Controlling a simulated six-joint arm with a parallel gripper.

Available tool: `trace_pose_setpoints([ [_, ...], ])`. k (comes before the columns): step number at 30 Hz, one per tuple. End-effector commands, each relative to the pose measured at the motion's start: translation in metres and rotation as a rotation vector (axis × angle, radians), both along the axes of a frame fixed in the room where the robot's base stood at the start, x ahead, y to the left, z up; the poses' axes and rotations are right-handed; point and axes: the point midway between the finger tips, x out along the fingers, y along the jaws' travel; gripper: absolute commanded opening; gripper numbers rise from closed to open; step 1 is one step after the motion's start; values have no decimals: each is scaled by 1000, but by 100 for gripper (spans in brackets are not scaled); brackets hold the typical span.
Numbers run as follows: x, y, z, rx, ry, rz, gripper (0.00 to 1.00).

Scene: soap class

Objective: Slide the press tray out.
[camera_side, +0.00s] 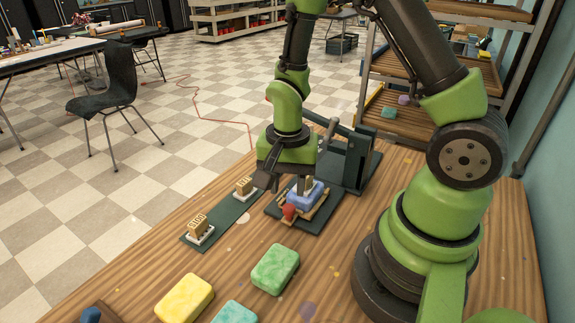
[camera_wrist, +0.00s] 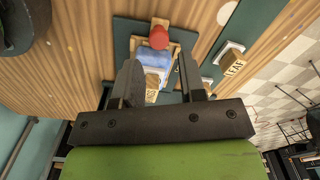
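The press tray (camera_side: 319,210) is a light wooden tray on the dark green press base (camera_side: 277,211), with a red knob (camera_side: 289,212) at its near end. The red knob also shows at the top of the wrist view (camera_wrist: 159,38). A blue soap bar (camera_side: 312,192) lies in the tray, and a wooden stamp block (camera_wrist: 152,84) stands on or just over it. My gripper (camera_wrist: 162,75) is open, above the tray's soap end, its fingers apart on either side of the stamp block in the wrist view. Contact with the block cannot be told.
The green press frame with its lever (camera_side: 356,155) stands right behind the tray. A green strip (camera_side: 222,218) with two letter stamps lies left. Yellow (camera_side: 184,298), green (camera_side: 275,269) and teal soaps lie in front. The wood between tray and soaps is mostly clear.

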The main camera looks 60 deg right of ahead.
Motion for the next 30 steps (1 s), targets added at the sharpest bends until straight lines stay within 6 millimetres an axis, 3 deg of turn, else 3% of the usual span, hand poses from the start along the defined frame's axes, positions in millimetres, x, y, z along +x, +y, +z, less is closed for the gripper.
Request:
trace_pose_setpoints([
  [3,1,0,20,0,-8,1,38],
  [9,1,0,39,0,-4,2,38],
  [23,1,1,47,0,-13,12,38],
  [26,1,3,64,2,-58,56,38],
  [30,-5,10,108,2,-175,188,38],
])
